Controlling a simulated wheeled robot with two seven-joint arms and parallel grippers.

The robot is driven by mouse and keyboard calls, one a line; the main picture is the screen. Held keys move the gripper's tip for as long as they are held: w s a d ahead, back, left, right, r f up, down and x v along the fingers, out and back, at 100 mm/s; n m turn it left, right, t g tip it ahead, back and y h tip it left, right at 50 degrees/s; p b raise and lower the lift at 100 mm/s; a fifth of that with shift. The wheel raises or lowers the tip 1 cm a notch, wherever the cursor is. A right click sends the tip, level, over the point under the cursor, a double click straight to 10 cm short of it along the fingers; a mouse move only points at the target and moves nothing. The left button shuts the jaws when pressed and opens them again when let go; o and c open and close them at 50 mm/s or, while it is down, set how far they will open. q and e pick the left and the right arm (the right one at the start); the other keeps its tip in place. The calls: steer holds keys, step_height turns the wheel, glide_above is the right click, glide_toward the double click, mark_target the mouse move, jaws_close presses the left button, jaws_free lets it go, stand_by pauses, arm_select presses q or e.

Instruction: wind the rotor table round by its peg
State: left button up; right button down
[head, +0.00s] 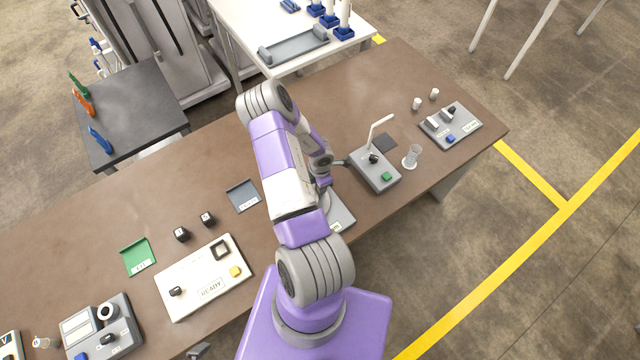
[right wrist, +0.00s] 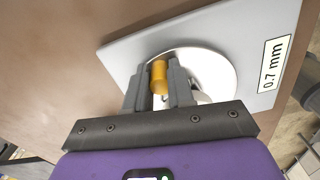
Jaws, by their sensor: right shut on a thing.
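The rotor table is a white disc (right wrist: 215,72) on a grey base plate (right wrist: 268,22) with a "0.7 mm" label. A yellow-orange peg (right wrist: 159,78) stands up from the disc. My right gripper (right wrist: 157,72) is shut on the peg, one finger on each side of it, in the right wrist view. In the head view my right arm covers most of the rotor table, and only part of the base plate (head: 342,216) shows by the table's front edge. My left gripper is not seen.
Right of the rotor plate stands a grey device (head: 375,175) with a green button and a white upright arm, beside a clear glass (head: 411,156). Left are a blue-grey tray (head: 242,196), a white "READY" panel (head: 203,279) and a green tray (head: 137,256). The back of the brown table (head: 190,165) is clear.

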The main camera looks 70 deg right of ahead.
steer(key=c, duration=1)
jaws_free()
